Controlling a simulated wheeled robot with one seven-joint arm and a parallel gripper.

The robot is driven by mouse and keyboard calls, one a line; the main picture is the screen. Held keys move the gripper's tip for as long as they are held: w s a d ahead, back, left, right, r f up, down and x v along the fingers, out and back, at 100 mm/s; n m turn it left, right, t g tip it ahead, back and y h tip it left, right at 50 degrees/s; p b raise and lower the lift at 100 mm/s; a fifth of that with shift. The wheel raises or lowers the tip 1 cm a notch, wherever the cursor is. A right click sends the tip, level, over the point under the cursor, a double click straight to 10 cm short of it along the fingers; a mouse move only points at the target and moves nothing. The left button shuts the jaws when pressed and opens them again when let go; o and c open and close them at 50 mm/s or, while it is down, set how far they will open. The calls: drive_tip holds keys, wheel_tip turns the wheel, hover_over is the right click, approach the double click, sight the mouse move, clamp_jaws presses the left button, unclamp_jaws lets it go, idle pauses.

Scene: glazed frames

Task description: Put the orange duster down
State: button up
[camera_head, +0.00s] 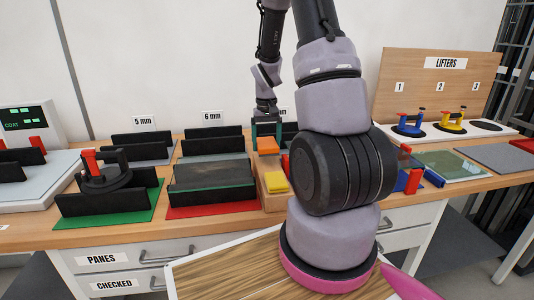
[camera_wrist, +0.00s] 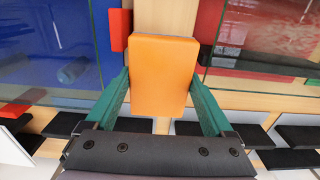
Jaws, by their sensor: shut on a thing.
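The orange duster (camera_head: 267,144) is a block held between the teal fingers of my gripper (camera_head: 266,132), over the back part of a narrow wooden tray (camera_head: 272,201). In the wrist view the duster (camera_wrist: 163,75) fills the space between the fingertips (camera_wrist: 162,84), with one finger against each side. My gripper is shut on it. I cannot tell whether the duster's underside touches the tray. A yellow duster (camera_head: 276,182) lies at the tray's near part. My arm hides part of the bench to the right of the tray.
A dark pane (camera_head: 212,173) lies over a red mat left of the tray. A black lifter with a red handle (camera_head: 105,178) stands over a green mat further left. Blue (camera_head: 408,128) and yellow (camera_head: 452,124) lifters sit at the right. A greenish glass pane (camera_head: 452,166) lies before them.

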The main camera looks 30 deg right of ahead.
sight(267, 161)
drive_tip(key=shift+f, duration=1.9)
drive_tip(key=shift+f, duration=0.15)
drive_tip(key=o, duration=1)
drive_tip(key=shift+s+f, duration=0.1)
drive_tip(key=shift+s, duration=0.05)
drive_tip(key=shift+o, duration=0.2)
